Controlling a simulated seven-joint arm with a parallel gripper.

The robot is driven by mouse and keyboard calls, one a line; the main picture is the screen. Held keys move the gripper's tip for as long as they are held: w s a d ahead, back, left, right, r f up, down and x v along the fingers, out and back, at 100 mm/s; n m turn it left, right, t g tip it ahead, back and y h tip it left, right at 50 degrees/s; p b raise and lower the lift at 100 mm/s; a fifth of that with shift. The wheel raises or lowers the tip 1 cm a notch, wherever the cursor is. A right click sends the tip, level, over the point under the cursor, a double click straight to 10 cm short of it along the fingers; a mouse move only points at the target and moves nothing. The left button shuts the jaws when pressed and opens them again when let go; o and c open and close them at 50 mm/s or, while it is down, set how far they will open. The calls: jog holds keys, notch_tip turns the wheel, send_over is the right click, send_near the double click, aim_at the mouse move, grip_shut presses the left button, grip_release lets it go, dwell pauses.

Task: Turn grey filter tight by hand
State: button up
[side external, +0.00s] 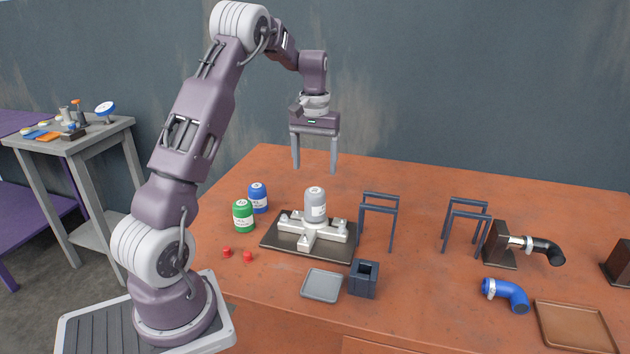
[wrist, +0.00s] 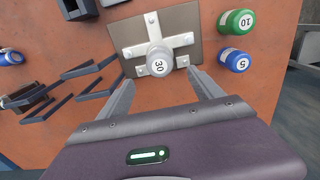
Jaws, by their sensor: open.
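The grey filter (side external: 315,203) stands upright on a light metal cross-shaped mount (side external: 307,238), which sits on a dark plate (side external: 275,239). In the wrist view the grey filter (wrist: 159,60) shows the number 30 on its label. My gripper (side external: 314,170) is open and empty, pointing down above and a little behind the filter. In the wrist view the two fingers of my gripper (wrist: 158,80) spread apart on the near side of the filter, with nothing between them. Whether the filter is fully seated on the mount cannot be told.
A blue can (side external: 258,198) and green can (side external: 243,216) stand left of the plate. Two red caps (side external: 247,256) lie in front. Dark stands (side external: 379,222) rise close on the right. A grey tray (side external: 321,286) and dark square holder (side external: 364,279) sit in front.

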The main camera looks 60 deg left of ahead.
aim_at(315, 191)
jog(key=shift+f, duration=4.75)
grip_shut()
